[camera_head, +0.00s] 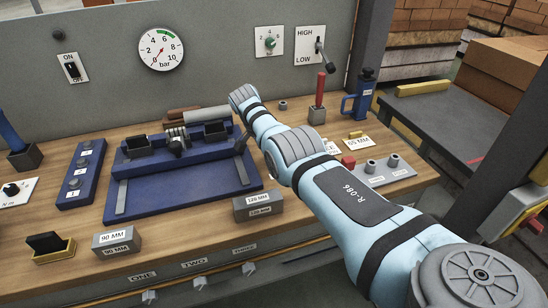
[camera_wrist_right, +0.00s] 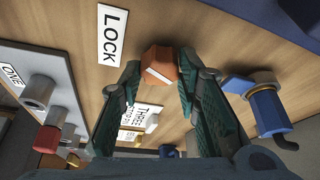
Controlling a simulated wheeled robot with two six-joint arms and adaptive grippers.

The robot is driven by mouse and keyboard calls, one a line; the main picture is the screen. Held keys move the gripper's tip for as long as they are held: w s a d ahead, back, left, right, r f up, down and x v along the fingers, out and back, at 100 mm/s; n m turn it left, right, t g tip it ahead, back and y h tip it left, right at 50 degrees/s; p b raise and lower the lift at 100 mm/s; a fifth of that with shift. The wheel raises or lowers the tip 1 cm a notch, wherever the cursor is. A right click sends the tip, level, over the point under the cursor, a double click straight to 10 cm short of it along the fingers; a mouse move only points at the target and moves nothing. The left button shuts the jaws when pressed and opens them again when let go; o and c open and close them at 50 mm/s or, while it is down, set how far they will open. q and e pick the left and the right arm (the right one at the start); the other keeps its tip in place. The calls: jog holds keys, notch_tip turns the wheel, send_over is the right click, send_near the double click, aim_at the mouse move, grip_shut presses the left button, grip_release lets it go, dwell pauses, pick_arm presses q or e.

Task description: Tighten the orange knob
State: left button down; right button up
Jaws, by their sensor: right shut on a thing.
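The orange knob (camera_wrist_right: 160,66) shows in the right wrist view, a faceted block with a white mark on its face. It stands on the wooden bench beside a white LOCK label (camera_wrist_right: 112,36). My right gripper (camera_wrist_right: 161,78) is shut on the knob, with one dark green finger on each side of it. In the head view my right arm reaches across the bench, and the knob and the right fingertips cannot be made out there. My left gripper is in neither view.
A blue press fixture (camera_head: 185,190) fills the left middle of the bench (camera_head: 90,225). Grey blocks (camera_head: 118,240) stand at its front. A red-handled tool (camera_head: 320,95) and a blue jug (camera_head: 362,95) stand to the right of my arm. A gauge (camera_head: 161,50) hangs on the back panel.

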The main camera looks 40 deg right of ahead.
jog(key=o, duration=1.1)
jog(key=shift+o, duration=0.2)
jog(key=v, duration=1.2)
jog(key=shift+d, duration=0.1)
